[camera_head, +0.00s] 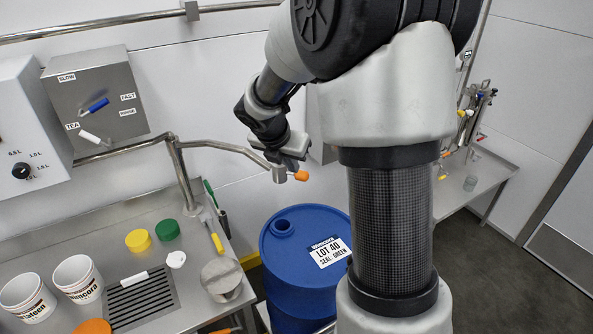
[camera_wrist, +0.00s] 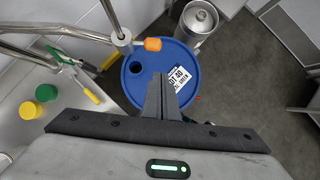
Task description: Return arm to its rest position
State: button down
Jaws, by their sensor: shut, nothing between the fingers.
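My gripper (camera_head: 290,158) hangs in front of the wall, at the end of my arm, beside the pipe outlet with the orange tip. In the wrist view its two fingers (camera_wrist: 163,88) are together and hold nothing. They point down over the blue drum, apart from it as far as I can tell. My arm is bent, with the upper links high in the head view and the forearm reaching to the left and down. My own column covers part of the drum's right side and the space behind it.
The blue drum (camera_head: 290,270) stands below, labelled LOT 40, with an open bung hole. A steel pipe (camera_head: 215,147) with an orange tip (camera_head: 300,176) reaches over it. A steel counter (camera_head: 185,260) at left holds white tubs (camera_head: 78,280) and yellow and green caps. Floor is open at right.

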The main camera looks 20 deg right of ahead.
jog(key=s+a+r+m+y, duration=0.1)
jog(key=s+a+r+m, duration=0.3)
jog(key=s+r+m, duration=0.85)
jog(key=s+a+m+t+y, duration=0.1)
jog(key=s+a+m+y, duration=0.2)
jog(key=s+a+m, duration=0.4)
jog(key=s+m, duration=0.7)
jog(key=shift+s+f+y, duration=0.25)
jog(key=shift+s+y, duration=0.05)
jog(key=shift+s, duration=0.05)
